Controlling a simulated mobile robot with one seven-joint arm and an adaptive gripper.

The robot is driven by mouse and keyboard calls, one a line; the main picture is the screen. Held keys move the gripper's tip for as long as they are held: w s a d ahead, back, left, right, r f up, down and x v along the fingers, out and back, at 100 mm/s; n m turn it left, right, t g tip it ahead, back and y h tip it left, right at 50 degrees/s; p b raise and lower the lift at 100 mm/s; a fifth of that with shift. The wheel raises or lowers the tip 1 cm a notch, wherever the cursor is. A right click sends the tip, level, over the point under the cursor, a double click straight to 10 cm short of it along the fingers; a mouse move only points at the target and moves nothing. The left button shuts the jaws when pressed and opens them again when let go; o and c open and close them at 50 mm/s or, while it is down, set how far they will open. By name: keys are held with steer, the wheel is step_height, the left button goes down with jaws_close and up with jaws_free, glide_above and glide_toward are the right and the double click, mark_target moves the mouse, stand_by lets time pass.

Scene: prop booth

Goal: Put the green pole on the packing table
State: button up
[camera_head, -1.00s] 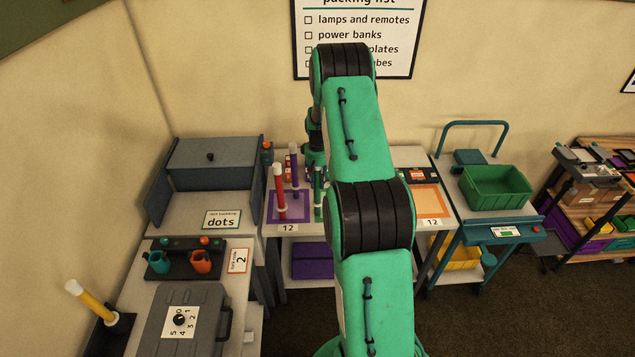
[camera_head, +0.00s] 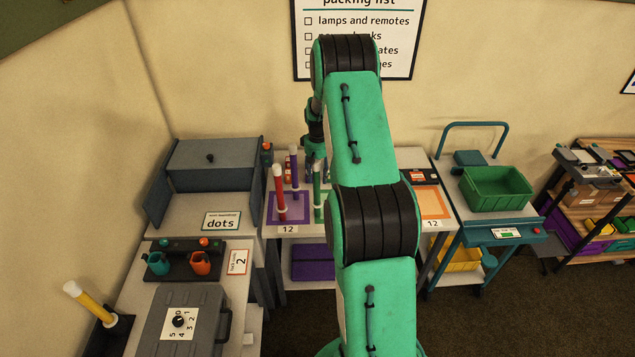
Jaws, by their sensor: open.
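The green pole (camera_head: 318,203) stands upright on the white table under the packing list poster, at the right edge of a purple-framed mat (camera_head: 290,217). A red pole (camera_head: 280,194) and a purple pole (camera_head: 294,174) stand to its left. My gripper (camera_head: 315,172) is open and points down close to the top of the green pole. My arm's links cover part of it, and I cannot tell whether it touches the pole. The white table (camera_head: 270,229) also bears an orange-framed mat (camera_head: 431,203) on its right; my arm hides the middle.
A grey cabinet (camera_head: 213,165) stands left of the table. In front of it are a bench with a grey case (camera_head: 181,318) and a yellow pole (camera_head: 88,302) in a dark holder. A teal cart with a green crate (camera_head: 497,189) stands on the right.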

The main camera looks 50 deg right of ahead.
mark_target(317, 162)
step_height(317, 162, up, 8)
steer(key=shift+f+b, duration=0.2)
steer(key=shift+b, duration=0.15)
stand_by(0.5)
steer(key=shift+w+a+r, duration=0.1)
steer(key=shift+a+r, duration=0.2)
steer(key=shift+r, duration=0.1)
steer(key=s+a+r+n+t+h, duration=0.1)
steer(key=s+a+r, duration=0.2)
steer(key=a+r, duration=1.1)
steer(key=s+a+r+n+t, duration=0.1)
steer(key=s+a+r, duration=0.1)
steer(key=a+r, duration=1.2)
steer(key=s+a+r+n+t, duration=0.1)
steer(key=s+a+r, duration=0.1)
steer(key=s+a, duration=0.5)
steer(key=s+a+r+t, duration=0.1)
steer(key=s+a+r, duration=0.2)
steer(key=s+a, duration=0.45)
steer(key=s+a+f+n+t+y, duration=0.1)
steer(key=s+a, duration=0.8)
steer(key=s, duration=0.3)
steer(key=shift+s+a+f+t, duration=0.15)
steer(key=shift+f+t, duration=0.1)
steer(key=shift+t, duration=0.05)
